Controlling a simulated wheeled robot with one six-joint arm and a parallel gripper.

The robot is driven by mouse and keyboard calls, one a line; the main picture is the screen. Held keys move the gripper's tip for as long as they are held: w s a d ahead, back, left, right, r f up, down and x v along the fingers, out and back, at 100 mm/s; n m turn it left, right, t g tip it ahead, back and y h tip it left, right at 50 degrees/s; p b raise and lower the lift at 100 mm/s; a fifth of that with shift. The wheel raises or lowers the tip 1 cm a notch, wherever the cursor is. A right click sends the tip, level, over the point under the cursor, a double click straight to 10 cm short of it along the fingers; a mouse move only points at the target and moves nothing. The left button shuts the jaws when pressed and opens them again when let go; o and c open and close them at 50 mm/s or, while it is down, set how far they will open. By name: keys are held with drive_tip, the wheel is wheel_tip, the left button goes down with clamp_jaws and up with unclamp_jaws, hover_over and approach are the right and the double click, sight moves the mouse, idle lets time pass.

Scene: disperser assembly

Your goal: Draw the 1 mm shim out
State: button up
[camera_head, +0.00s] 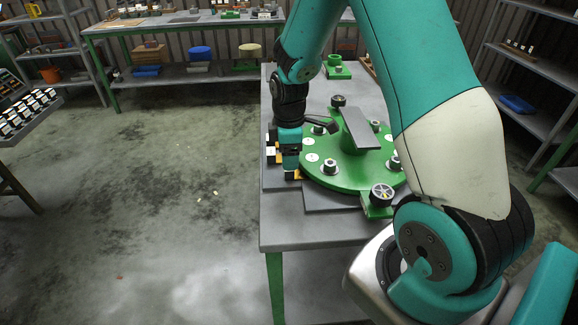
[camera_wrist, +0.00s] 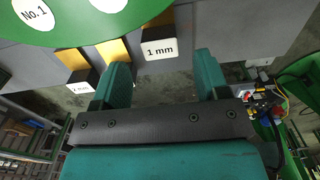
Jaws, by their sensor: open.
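The 1 mm shim's black end block (camera_wrist: 155,32) with a white "1 mm" label sticks out from under the green round plate (camera_wrist: 70,18) in the wrist view. A second black block (camera_wrist: 82,82) with a gold strip and a partly hidden label is left of the left finger. In the head view my gripper (camera_head: 289,172) is low at the plate's left edge.
The green plate (camera_head: 345,180) carries bolts, white labels and a raised grey-topped bar (camera_head: 360,128). It is on a grey table (camera_head: 300,232) with open floor to the left. Yellow-and-black blocks (camera_head: 271,153) show beside my gripper.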

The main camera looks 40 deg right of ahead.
drive_tip(key=shift+f, duration=2.4)
